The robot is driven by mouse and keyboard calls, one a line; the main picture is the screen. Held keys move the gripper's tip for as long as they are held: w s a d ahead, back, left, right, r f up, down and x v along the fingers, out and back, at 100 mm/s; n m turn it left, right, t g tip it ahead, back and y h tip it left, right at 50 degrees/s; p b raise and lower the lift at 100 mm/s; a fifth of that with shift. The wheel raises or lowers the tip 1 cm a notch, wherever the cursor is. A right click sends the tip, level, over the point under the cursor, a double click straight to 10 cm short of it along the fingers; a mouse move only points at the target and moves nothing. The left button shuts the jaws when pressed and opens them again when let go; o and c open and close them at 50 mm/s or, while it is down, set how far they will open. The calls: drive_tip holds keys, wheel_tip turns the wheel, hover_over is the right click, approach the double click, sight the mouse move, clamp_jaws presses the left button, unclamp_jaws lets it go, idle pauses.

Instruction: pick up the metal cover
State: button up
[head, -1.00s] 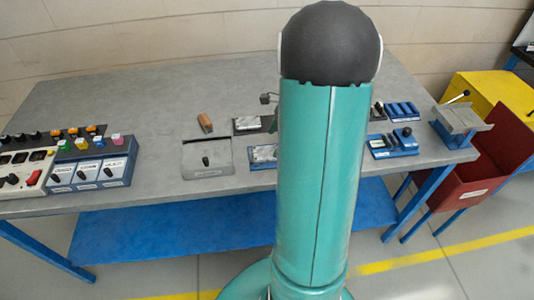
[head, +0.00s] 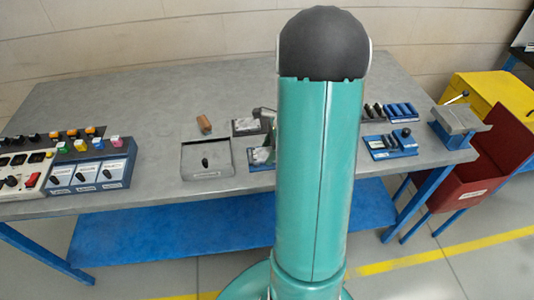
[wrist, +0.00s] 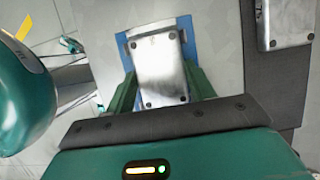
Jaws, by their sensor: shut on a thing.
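The metal cover (wrist: 162,66) is a silver plate with small round fasteners near its corners, in the wrist view. It lies over a blue base (wrist: 125,45) whose edges show around it; I cannot tell if any gap separates them. My gripper (wrist: 163,88) has its green fingers on both sides of the plate, shut on it. In the head view the cover (head: 261,156) shows at the front middle of the bench, partly hidden by my arm, which also hides most of the gripper.
A second metal plate (wrist: 287,20) on a dark base lies close by. The bench's back left is clear.

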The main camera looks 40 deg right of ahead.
drive_tip(key=shift+r, duration=0.15)
drive_tip(key=shift+r, duration=0.65)
drive_tip(key=s+a+r, duration=0.9)
drive_tip(key=r, duration=0.2)
drive_tip(key=shift+s+a+r, duration=0.15)
drive_tip(key=shift+s+a, duration=0.15)
drive_tip(key=shift+a, duration=0.1)
